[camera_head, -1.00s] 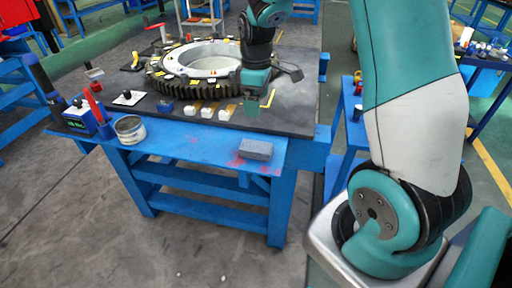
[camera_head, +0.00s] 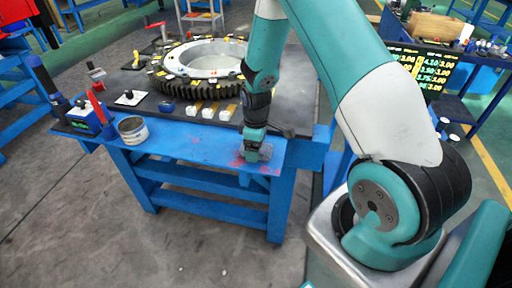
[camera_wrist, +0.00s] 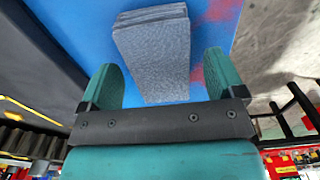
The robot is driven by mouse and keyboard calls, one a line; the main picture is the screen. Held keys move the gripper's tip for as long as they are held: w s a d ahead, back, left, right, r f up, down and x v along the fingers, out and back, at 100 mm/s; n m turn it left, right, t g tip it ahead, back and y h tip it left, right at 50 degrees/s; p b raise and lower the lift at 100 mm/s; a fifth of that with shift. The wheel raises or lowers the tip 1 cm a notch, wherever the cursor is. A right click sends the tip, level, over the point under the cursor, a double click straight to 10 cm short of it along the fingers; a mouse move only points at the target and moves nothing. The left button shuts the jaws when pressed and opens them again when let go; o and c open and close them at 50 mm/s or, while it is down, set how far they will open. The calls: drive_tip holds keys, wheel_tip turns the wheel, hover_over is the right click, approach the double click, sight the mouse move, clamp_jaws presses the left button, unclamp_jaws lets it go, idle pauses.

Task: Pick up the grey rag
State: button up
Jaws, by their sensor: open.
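The grey rag (camera_wrist: 155,50) is a folded, block-like stack on the blue front ledge (camera_head: 200,150) of the work table. In the wrist view it lies between and beyond the two teal fingers of my gripper (camera_wrist: 165,80). The fingers are apart, with a gap on either side of the rag. In the head view my gripper (camera_head: 253,150) is down at the ledge, and it covers most of the rag (camera_head: 262,155).
A large dark gear ring (camera_head: 200,65) stands on the black table top behind. A round tin (camera_head: 132,130) and a blue box (camera_head: 84,117) stand at the ledge's left. The ledge between tin and rag is clear.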

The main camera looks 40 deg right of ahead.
drive_tip(key=shift+f, duration=0.5)
drive_tip(key=c, duration=1.1)
drive_tip(key=shift+r, duration=0.15)
wheel_tip(320, 180, up, 20)
drive_tip(key=shift+f+b, duration=0.1)
drive_tip(key=shift+b, duration=1)
